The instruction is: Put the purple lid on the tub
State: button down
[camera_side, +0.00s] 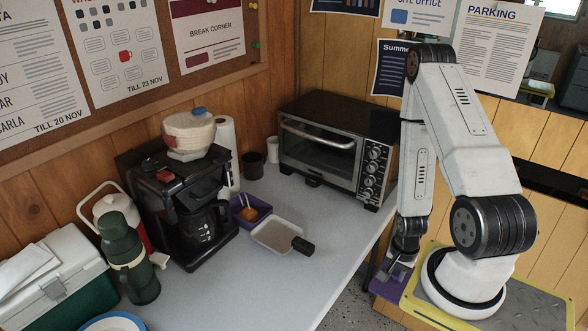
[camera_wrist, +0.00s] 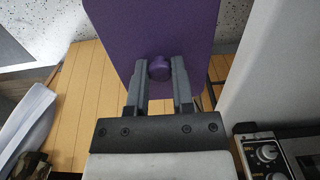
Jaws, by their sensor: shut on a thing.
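My gripper (camera_wrist: 159,72) is shut on the round knob of the purple lid (camera_wrist: 150,30), one finger on each side. The lid fills the upper middle of the wrist view. In the side view my gripper (camera_side: 396,270) hangs low by my base, with part of the lid (camera_side: 388,288) showing under it, off the table's right edge. A small open purple tub (camera_side: 240,212) stands on the table beside the coffee maker, with something orange in it. My gripper and the lid are well to the right of the tub. The tub is not recognisable in the wrist view.
A pale shallow dish (camera_side: 275,237) with a dark handle lies right in front of the tub. The coffee maker (camera_side: 150,185) stands left of it and the toaster oven (camera_side: 335,150) behind. A dark cup (camera_side: 253,165) is nearby. The table's front (camera_side: 270,290) is clear.

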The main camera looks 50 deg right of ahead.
jog(key=shift+w, duration=0.1)
dwell(0.4)
